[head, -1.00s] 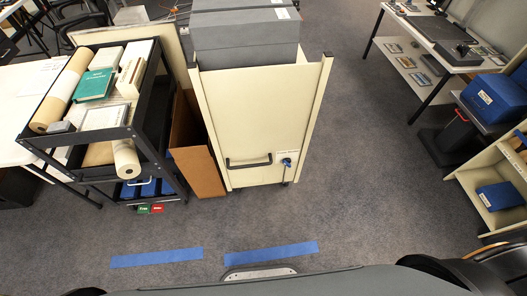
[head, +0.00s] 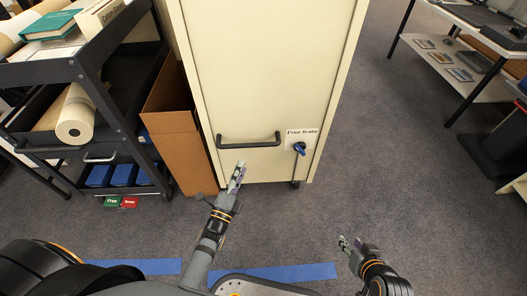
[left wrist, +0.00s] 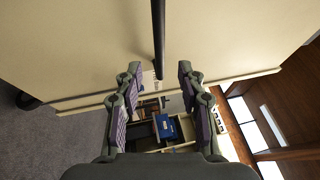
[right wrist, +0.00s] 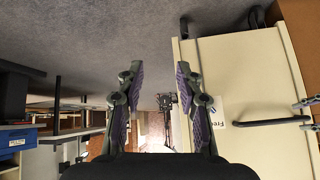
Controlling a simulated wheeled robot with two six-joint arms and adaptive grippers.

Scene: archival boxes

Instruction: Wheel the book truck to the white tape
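The cream book truck (head: 255,70) stands upright just ahead. It has a black bar handle (head: 249,144) and a blue brake lever (head: 299,149) beside a "Free Brake" label (head: 301,134). My left gripper (head: 238,173) is just below the handle in the head view. In the left wrist view it is open, with the handle bar (left wrist: 158,38) in line with the gap between its fingers; contact cannot be told. My right gripper (head: 350,243) is open and empty, right of and nearer than the truck; it also shows in the right wrist view (right wrist: 159,70). No white tape shows.
A black trolley (head: 122,108) with rolls and books stands at the left. A cardboard sheet or box (head: 175,130) stands between it and the truck. Blue tape strips (head: 290,272) lie on the floor in front. Carpet right of the truck (head: 390,150) is clear up to a table (head: 480,78).

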